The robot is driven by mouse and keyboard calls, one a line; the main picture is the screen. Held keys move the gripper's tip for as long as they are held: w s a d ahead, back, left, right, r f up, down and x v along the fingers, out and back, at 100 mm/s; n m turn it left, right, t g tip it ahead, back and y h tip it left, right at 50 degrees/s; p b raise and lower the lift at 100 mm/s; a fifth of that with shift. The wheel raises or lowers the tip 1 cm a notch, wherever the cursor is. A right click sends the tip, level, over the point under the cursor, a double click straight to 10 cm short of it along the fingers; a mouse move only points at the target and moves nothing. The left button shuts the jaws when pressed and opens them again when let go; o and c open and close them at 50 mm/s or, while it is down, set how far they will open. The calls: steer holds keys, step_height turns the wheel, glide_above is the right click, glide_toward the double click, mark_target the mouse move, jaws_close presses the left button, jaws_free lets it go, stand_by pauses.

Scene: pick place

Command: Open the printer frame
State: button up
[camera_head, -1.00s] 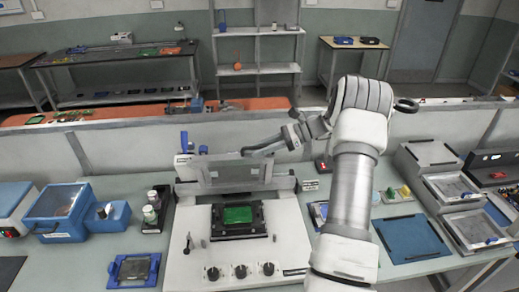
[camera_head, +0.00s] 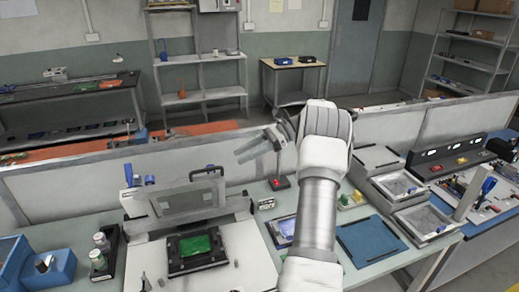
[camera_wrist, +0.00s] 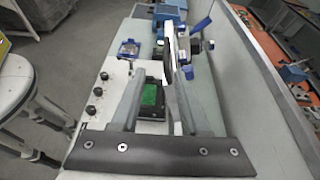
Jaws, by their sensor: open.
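The printer has a white base (camera_head: 225,258) with a green board (camera_head: 196,244) in a black holder. Its grey frame (camera_head: 182,201) stands raised and steeply tilted at the back, clear of the board, with a dark handle (camera_head: 207,172) on top. My gripper (camera_head: 247,150) is open and empty, above and to the right of the frame, apart from it in the head view. In the wrist view, the fingers of my gripper (camera_wrist: 160,88) are spread. The green board (camera_wrist: 151,95) and the nearly edge-on frame (camera_wrist: 172,75) show beyond them.
A low grey partition (camera_head: 80,188) runs behind the bench. Small bottles (camera_head: 100,250) and a blue device (camera_head: 45,268) stand left of the printer. A blue mat (camera_head: 370,242) and grey trays (camera_head: 422,222) lie to the right. A stool (camera_wrist: 25,95) shows in the wrist view.

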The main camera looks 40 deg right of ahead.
steer(key=shift+v, duration=2.65)
steer(key=shift+a, duration=0.15)
steer(key=s+a+r+n+g+h, duration=0.1)
steer(key=a+r+n+h, duration=0.15)
steer(key=a, duration=0.65)
steer(key=s+a+r+n+g+h, duration=0.1)
steer(key=a+r+n+h, duration=0.2)
steer(key=a, duration=0.5)
steer(key=a+r+n+g+h, duration=0.1)
steer(key=a+n+h, duration=0.25)
steer(key=a, duration=0.55)
steer(key=s+a+r+n+t+h, duration=0.1)
steer(key=s+a+n+h, duration=0.2)
steer(key=s+a+n, duration=0.6)
steer(key=s+f+n+t+b, duration=0.1)
steer(key=s+n, duration=0.3)
steer(key=s, duration=0.8)
steer(key=shift+d+f+t+h, duration=0.3)
steer(key=shift+f+t, duration=0.35)
steer(key=shift+t, duration=0.15)
